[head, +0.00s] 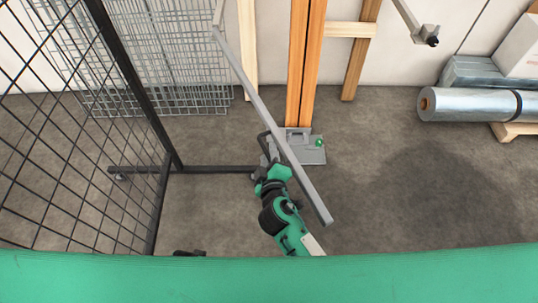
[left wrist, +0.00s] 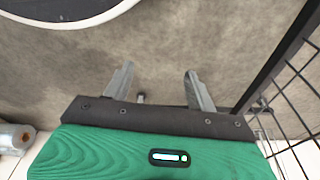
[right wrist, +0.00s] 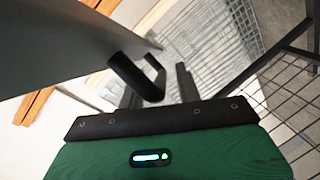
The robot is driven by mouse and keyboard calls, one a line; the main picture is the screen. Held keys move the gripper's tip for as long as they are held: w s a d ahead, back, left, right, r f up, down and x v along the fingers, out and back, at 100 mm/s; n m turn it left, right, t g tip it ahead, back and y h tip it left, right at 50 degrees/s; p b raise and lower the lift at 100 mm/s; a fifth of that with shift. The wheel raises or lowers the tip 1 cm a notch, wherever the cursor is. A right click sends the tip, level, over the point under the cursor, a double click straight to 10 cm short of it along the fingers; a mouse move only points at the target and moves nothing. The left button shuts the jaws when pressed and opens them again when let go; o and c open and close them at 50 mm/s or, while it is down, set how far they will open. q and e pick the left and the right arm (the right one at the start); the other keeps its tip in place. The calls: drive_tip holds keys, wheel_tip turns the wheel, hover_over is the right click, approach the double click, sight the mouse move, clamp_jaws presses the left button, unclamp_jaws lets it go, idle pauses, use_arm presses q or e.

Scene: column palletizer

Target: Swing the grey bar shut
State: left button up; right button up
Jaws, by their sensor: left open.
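The grey bar (head: 258,108) runs slantwise across the middle of the head view, from the upper left to a free end at the lower right. It also fills the upper left of the right wrist view (right wrist: 60,50), with a black handle (right wrist: 125,72) on it. My right gripper (head: 268,160) is at the bar's left side by this handle. Its fingers (right wrist: 158,92) stand apart; the handle covers part of the left finger, and a gap shows beside the right one. My left gripper (left wrist: 160,90) is open and empty above the floor; in the head view I cannot make it out.
A black mesh fence (head: 75,130) stands at the left, with a dark floor rail (head: 215,169). Wooden posts (head: 297,70) rise behind a grey floor plate (head: 312,155). Wire mesh panels (head: 160,60) lean on the wall. A wrapped roll (head: 470,105) lies at right. The right floor is clear.

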drive_tip(key=shift+w, duration=0.15)
drive_tip(key=shift+c, duration=0.4)
clamp_jaws()
